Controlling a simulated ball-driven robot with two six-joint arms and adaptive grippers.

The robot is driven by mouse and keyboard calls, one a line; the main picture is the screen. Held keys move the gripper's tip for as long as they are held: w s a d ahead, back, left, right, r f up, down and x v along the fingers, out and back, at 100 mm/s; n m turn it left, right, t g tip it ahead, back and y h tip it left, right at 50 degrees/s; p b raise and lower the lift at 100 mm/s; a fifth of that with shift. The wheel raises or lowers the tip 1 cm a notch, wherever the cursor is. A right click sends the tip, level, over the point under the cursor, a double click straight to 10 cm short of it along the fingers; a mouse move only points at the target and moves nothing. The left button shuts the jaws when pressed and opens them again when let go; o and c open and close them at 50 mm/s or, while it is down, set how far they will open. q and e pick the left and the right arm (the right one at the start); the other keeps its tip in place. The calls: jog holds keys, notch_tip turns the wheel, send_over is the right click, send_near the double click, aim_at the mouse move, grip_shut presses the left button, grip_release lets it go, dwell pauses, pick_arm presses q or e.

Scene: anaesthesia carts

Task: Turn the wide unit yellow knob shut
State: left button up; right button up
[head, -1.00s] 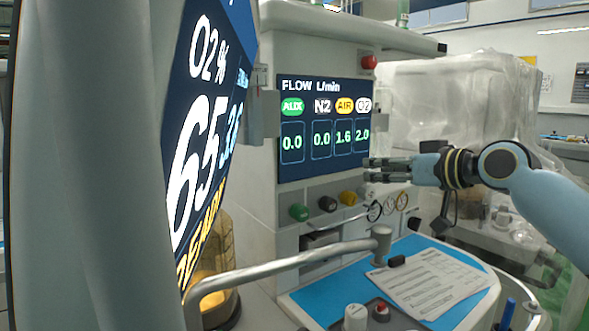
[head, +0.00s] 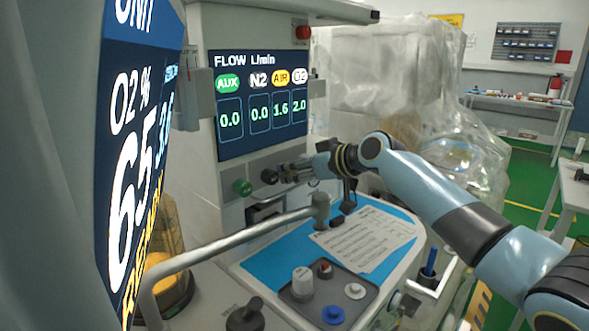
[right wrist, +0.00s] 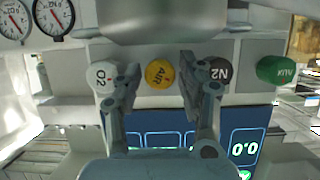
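The yellow AIR knob (right wrist: 160,74) shows in the right wrist view, which sees the panel upside down. My right gripper (right wrist: 158,85) is open, with one finger on each side of this knob; whether the fingers touch it I cannot tell. In the head view my right gripper (head: 288,173) is at the knob row and hides the yellow knob. The flow display (head: 262,105) above reads AIR 1.6 and O2 2.0, with N2 and AUX at 0.0. My left gripper is not in view.
The black N2 knob (right wrist: 217,70) and white O2 knob (right wrist: 101,74) stand close outside my fingers. The green AUX knob (head: 241,187) is farther along. A grey rail (head: 235,238) and a blue worktop with a paper sheet (head: 365,238) lie below.

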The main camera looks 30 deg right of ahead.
jog(key=shift+w, duration=0.2)
jog(key=shift+c, duration=0.4)
grip_shut()
jog(key=shift+f, duration=0.1)
